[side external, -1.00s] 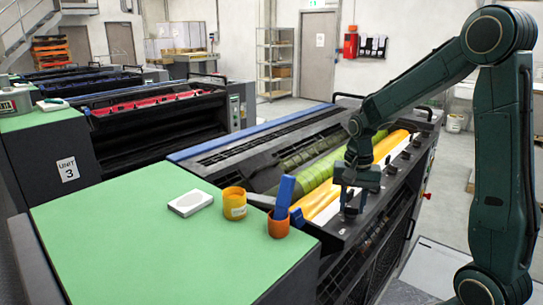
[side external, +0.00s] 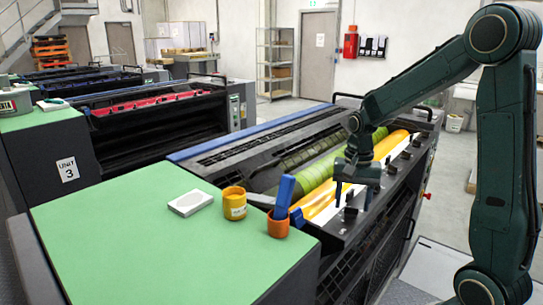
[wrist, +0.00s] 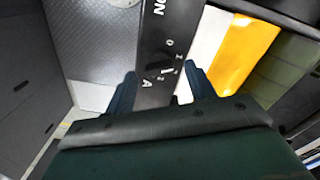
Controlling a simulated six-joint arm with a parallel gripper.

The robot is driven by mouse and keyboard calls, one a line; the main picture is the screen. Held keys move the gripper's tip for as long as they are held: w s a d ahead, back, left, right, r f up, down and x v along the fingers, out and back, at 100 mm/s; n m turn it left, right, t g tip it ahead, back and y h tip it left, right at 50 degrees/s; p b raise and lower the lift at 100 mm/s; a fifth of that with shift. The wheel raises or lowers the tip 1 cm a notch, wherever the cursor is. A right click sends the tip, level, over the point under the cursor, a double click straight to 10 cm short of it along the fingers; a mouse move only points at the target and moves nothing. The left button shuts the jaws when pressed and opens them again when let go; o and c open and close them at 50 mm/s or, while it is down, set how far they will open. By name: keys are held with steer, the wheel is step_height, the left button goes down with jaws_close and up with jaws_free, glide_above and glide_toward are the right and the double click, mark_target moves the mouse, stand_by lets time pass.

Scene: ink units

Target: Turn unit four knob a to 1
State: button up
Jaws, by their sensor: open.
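The near press unit carries a dark control rail (side external: 328,235) along its right edge, with several small knobs. In the wrist view the rail (wrist: 158,95) bears a white letter A and small digits. A dark knob with a pale mark (wrist: 166,69) sits by them; its exact pointing is too small to tell. In the side view the nearest knob (side external: 350,214) is just below my gripper (side external: 353,205). My gripper is open, with its fingers apart on either side of the rail in the wrist view (wrist: 158,84). It appears empty. The near unit's number is not visible.
Yellow and green rollers (side external: 318,172) lie beside the rail. An orange pot (side external: 279,226) with a blue tool, a yellow pot (side external: 234,205) and a white block (side external: 190,203) stand on the green top (side external: 150,250).

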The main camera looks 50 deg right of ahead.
mark_target(352, 207)
step_height(352, 207, up, 13)
stand_by(0.6)
steer(key=s+a+n+t, duration=0.5)
steer(key=s+a+n, duration=0.8)
steer(key=a, duration=0.2)
steer(key=shift+s+f+t, duration=0.15)
steer(key=shift+f+t, duration=0.15)
steer(key=shift+f, duration=0.1)
stand_by(0.6)
